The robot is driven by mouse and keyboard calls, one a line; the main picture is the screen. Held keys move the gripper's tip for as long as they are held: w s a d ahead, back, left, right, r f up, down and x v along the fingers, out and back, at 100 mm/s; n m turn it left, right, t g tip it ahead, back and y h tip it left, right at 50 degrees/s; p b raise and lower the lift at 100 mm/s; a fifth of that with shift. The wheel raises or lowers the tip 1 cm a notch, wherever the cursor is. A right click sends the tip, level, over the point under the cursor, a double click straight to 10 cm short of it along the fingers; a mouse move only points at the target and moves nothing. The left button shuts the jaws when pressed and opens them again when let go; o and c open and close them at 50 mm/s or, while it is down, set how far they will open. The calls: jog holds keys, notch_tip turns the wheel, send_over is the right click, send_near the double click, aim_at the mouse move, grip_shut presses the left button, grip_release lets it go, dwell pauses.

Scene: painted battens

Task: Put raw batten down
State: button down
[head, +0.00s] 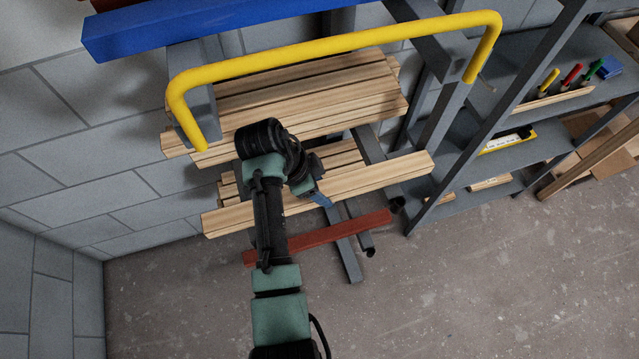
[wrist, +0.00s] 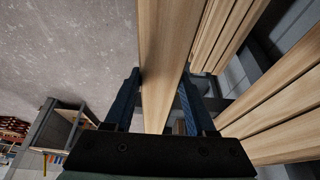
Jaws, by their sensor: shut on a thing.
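The raw batten (head: 385,178) is long, pale bare wood, and my gripper (head: 320,198) is shut on it near its middle. In the head view the batten lies across the picture in front of the rack, its right end a little higher in the picture. In the wrist view the batten (wrist: 163,50) runs between my two blue fingers (wrist: 160,100). Other raw battens (head: 300,95) lie stacked side by side on an upper level of the rack, and more (head: 345,158) lie lower, partly hidden by my arm. Whether the held batten touches the rack cannot be told.
A yellow tubular rail (head: 335,48) arches over the upper stack. A blue batten (head: 215,22) lies above it. A red batten (head: 340,234) lies low, across the grey rack legs. Grey shelves (head: 480,180) with markers and a yellow level (head: 508,140) stand right. Open floor (head: 480,290) lies in front.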

jog(key=shift+c, duration=1.1)
grip_release()
jog(key=b+v, duration=0.1)
jog(key=v, duration=0.4)
jog(key=shift+w+a+r, duration=0.1)
jog(key=shift+r, duration=0.1)
jog(key=s+a, duration=0.1)
jog(key=a, duration=0.2)
jog(key=s+a+b, duration=0.1)
jog(key=a, duration=0.3)
jog(key=s+a+b, duration=0.1)
jog(key=a, duration=0.2)
jog(key=shift+s+a+f, duration=0.15)
jog(key=shift+s+a, duration=0.3)
jog(key=shift+a, duration=0.15)
jog(key=shift+f, duration=0.1)
